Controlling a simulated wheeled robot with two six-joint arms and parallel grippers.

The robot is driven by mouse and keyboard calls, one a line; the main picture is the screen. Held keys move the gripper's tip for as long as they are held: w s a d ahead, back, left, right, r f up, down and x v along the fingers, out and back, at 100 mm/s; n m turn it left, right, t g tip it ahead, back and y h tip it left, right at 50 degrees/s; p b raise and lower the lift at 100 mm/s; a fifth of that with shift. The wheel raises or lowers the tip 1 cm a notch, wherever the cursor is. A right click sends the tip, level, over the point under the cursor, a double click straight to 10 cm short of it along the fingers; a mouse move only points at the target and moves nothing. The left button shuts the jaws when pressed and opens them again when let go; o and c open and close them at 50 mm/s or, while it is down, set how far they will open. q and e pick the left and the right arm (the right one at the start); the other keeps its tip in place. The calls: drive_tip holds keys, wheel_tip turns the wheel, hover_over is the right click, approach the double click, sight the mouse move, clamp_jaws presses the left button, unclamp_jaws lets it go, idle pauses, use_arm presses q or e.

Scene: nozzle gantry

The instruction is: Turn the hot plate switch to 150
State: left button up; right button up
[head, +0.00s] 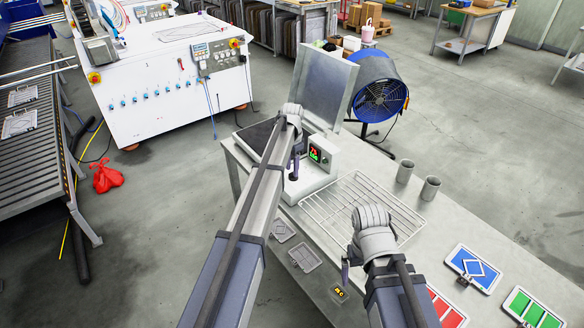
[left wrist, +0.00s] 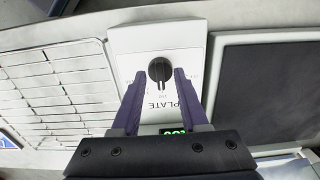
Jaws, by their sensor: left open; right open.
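The white hot plate unit (head: 318,172) stands on the long bench. Its display (head: 319,152) has red digits above green ones, too small to read surely. In the left wrist view the black round switch (left wrist: 159,69) sits on the white panel (left wrist: 192,38) marked "PLATE". My left gripper (left wrist: 159,74) is open, with its purple fingers on either side of the switch; I cannot tell whether they touch it. In the head view my left gripper (head: 294,168) is at the unit's front left. My right gripper (head: 345,276) is open and empty near the bench's front edge.
A wire rack (head: 345,205) lies right of the unit, with two grey cups (head: 418,180) behind it. A black plate (head: 257,137) and an upright grey panel (head: 323,88) are to the left and behind. Coloured framed cards (head: 473,268) lie at right.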

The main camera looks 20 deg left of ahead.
sight(292, 173)
use_arm(q)
wheel_tip(292, 173, up, 7)
drive_tip(key=p, duration=0.5)
drive_tip(key=shift+f+p, duration=0.2)
drive_tip(key=shift+p, duration=0.2)
drive_tip(key=s+d+f+n+b, duration=0.1)
drive_tip(key=s+d, duration=0.4)
drive_tip(key=s, duration=0.7)
drive_tip(key=s+d+f+n+b, duration=0.1)
drive_tip(key=s+d, duration=0.5)
drive_tip(key=s, duration=0.6)
drive_tip(key=s+d+f+n+y+b, duration=0.1)
drive_tip(key=s+d, duration=0.4)
drive_tip(key=s, duration=0.7)
drive_tip(key=shift+s+d+f+n+b, duration=0.15)
drive_tip(key=shift+d+f+n+b, duration=0.2)
drive_tip(key=shift+f+b, duration=0.5)
